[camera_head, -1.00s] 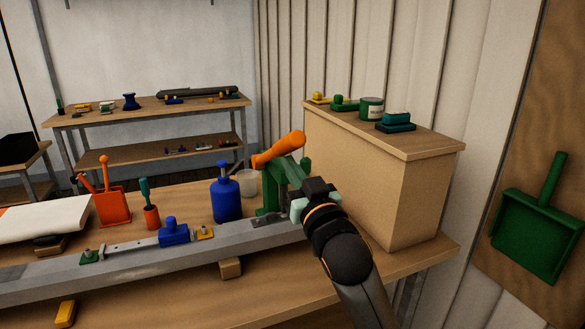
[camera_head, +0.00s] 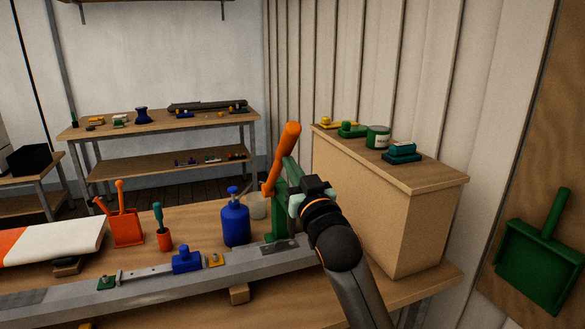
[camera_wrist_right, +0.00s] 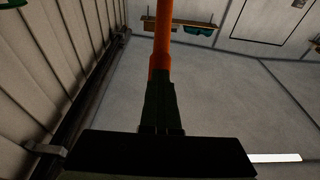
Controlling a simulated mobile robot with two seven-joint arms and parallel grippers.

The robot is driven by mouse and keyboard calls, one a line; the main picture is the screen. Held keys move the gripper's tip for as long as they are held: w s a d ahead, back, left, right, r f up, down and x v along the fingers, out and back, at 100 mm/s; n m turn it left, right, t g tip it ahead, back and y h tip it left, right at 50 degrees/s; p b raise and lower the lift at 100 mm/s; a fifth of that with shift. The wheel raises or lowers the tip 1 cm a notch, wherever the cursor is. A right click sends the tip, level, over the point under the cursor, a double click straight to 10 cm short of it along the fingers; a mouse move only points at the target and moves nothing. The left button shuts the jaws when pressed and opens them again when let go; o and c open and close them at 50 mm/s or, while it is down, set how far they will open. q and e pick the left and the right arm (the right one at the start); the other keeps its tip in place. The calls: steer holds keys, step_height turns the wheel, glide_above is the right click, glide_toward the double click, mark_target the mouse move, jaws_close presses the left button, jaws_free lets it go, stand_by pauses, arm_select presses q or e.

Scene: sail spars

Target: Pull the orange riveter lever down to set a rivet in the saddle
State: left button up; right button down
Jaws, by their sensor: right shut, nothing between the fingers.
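The orange riveter lever (camera_head: 282,158) stands steeply on the green riveter (camera_head: 279,208), leaning a little to the right at its top. The riveter stands at the back edge of a long grey spar (camera_head: 190,283). A small dark plate (camera_head: 281,245) lies on the spar by the riveter's foot; I cannot tell whether it is the saddle. My right gripper (camera_head: 301,197) is shut and empty, just right of the riveter below the lever; whether it touches is unclear. In the right wrist view the lever (camera_wrist_right: 162,45) rises ahead of the gripper. My left gripper is out of view.
A large tan box (camera_head: 355,192) stands close on the right with cans and tools on top. A blue slider (camera_head: 186,261) sits on the spar.

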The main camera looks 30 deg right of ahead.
steer(key=shift+w+d+r+p, duration=0.25)
steer(key=shift+w+r+p, duration=0.5)
steer(key=shift+w+r, duration=0.25)
steer(key=shift+w+d+r, duration=0.15)
steer(key=shift+w+r, duration=0.25)
steer(key=shift+w, duration=0.3)
steer(key=shift+w+d+r, duration=0.2)
steer(key=shift+w+r, duration=0.15)
steer(key=shift+w, duration=0.4)
steer(key=shift+w+d+r, duration=0.15)
steer(key=shift+w+r, duration=0.25)
steer(key=shift+w, duration=0.4)
steer(key=shift+w+d+r, duration=0.1)
steer(key=shift+w, duration=0.05)
steer(key=c, duration=0.8)
jaws_free()
steer(key=shift+o, duration=0.2)
steer(key=b+v, duration=0.3)
steer(key=v, duration=0.9)
steer(key=shift+s, duration=0.3)
